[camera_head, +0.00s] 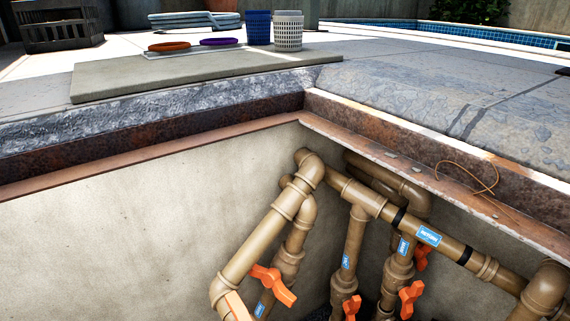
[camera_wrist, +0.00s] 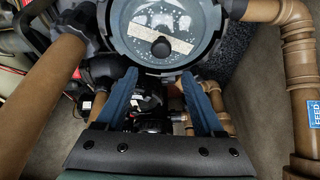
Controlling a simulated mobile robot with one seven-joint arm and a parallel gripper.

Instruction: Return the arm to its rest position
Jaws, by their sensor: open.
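My gripper (camera_wrist: 159,76) shows in the wrist view, with its two blue fingers spread apart and nothing held between them. Its fingertips point toward a round clear pump lid (camera_wrist: 196,50) with a dark knob at its centre and a pale label. Whether the fingertips touch the lid's dark rim I cannot tell. Dark pump parts (camera_wrist: 150,105) show between the fingers, partly hidden by my gripper. My arm and gripper are not in the head view.
Brown pipes (camera_head: 258,240) with orange valve handles (camera_head: 272,285) fill the pit's right part. A rusty ledge (camera_head: 150,152) edges the pit. A pipe labelled FEED (camera_wrist: 300,75) stands right of my gripper, and another brown pipe (camera_wrist: 50,90) lies left. Red wires lie at far left.

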